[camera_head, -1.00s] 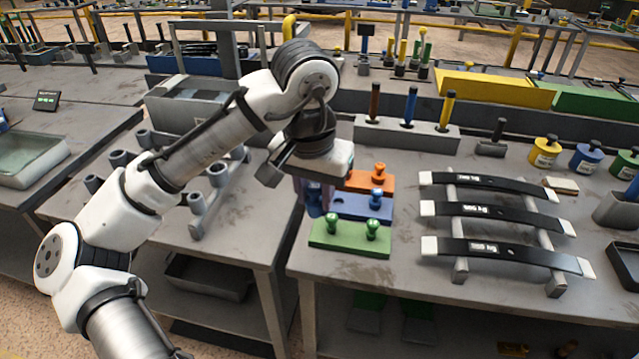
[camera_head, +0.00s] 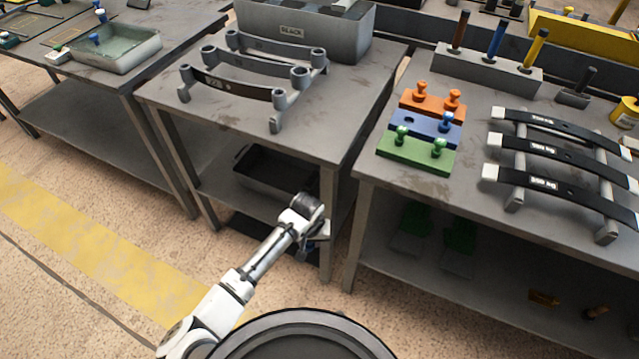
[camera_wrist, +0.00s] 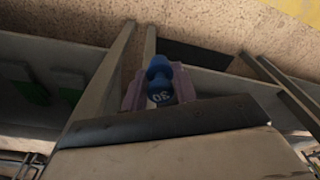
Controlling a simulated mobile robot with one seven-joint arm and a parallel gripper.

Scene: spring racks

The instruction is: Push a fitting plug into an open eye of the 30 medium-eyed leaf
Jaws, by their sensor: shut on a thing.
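My gripper (camera_wrist: 160,92) is shut on a blue plug (camera_wrist: 160,80) marked 30, held between mauve fingers in the wrist view. In the head view the gripper (camera_head: 312,243) is low in front of the tables, and the plug is mostly hidden. On the left table, a grey rack holds curved leaves with round upright eyes at their ends. The front leaf (camera_head: 235,87) is dark with a small unreadable label; a grey leaf (camera_head: 275,47) lies behind it. The blue plug block (camera_head: 425,128) has one plug standing at right and an empty hole at left.
Orange (camera_head: 432,105) and green (camera_head: 415,153) plug blocks flank the blue one, each with two plugs. Several flat black leaves (camera_head: 560,152) lie across a rack at right. A grey bin (camera_head: 305,30) stands behind the left rack. A gap separates the two tables.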

